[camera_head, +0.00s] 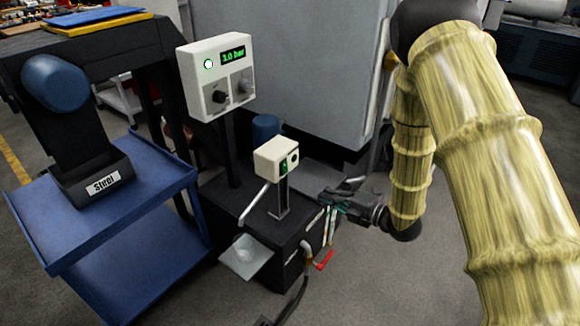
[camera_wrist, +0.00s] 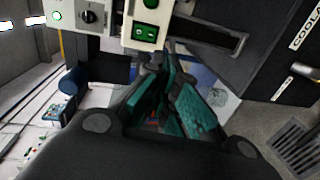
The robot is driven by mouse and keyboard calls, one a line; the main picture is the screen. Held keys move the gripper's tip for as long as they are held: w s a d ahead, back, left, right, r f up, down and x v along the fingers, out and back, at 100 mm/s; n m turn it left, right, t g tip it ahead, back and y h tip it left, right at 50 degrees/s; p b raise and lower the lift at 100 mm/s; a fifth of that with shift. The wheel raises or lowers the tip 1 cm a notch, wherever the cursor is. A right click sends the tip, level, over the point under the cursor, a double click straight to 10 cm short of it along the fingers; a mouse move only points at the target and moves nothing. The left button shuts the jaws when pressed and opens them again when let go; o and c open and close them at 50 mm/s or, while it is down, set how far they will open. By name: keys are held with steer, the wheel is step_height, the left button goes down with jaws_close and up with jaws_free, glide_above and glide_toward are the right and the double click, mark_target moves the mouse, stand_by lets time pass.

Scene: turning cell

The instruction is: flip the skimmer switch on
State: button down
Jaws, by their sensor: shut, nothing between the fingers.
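The skimmer is a small cream box (camera_head: 272,157) on a short post above a black tank (camera_head: 275,240). A green switch (camera_head: 283,168) shows on its right face, beside a dark round knob. In the wrist view the green switch (camera_wrist: 146,32) is at the top centre, on the cream housing (camera_wrist: 130,42). Whether it is on or off I cannot tell. My gripper (camera_head: 335,195) is right of and below the box, apart from it. In the wrist view its teal-padded fingers (camera_wrist: 163,88) are shut and empty, reaching toward the area below the switch.
A control box (camera_head: 215,75) with a "1.0 bar" display stands behind on a post. A blue cart (camera_head: 120,215) with a bin marked "Steel" (camera_head: 95,185) is at left. A clear tray (camera_head: 245,258) hangs at the tank's front. A red-handled valve (camera_head: 324,260) sits below my gripper.

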mark_target(283, 175)
steer(key=shift+w+a+r+n, duration=0.15)
steer(key=shift+r+n, duration=0.25)
steer(key=shift+r, duration=0.35)
steer(key=x, duration=1.4)
steer(key=shift+a+r, duration=0.1)
steer(key=shift+r, duration=0.05)
steer(key=shift+y, duration=0.3)
